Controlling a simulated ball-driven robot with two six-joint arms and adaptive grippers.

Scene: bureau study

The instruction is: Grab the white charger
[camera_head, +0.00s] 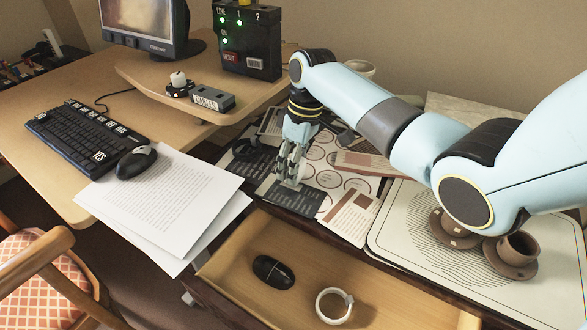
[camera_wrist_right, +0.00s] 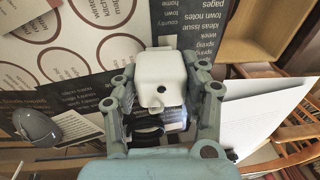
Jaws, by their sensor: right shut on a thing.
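The white charger (camera_wrist_right: 160,75) is a small rounded white block with a dark hole in its face. In the right wrist view it sits between the two fingers of my right gripper (camera_wrist_right: 164,98), which is shut on it. In the head view my right gripper (camera_head: 291,168) points down over the printed papers on the desk, and the charger (camera_head: 293,183) shows only as a small pale patch at the fingertips. I cannot tell whether it still touches the papers. My left gripper is not in view.
Brown cups (camera_head: 517,251) stand on a tray (camera_head: 400,232) at right. A keyboard (camera_head: 85,136), a mouse (camera_head: 136,162) and white sheets (camera_head: 165,200) lie at left.

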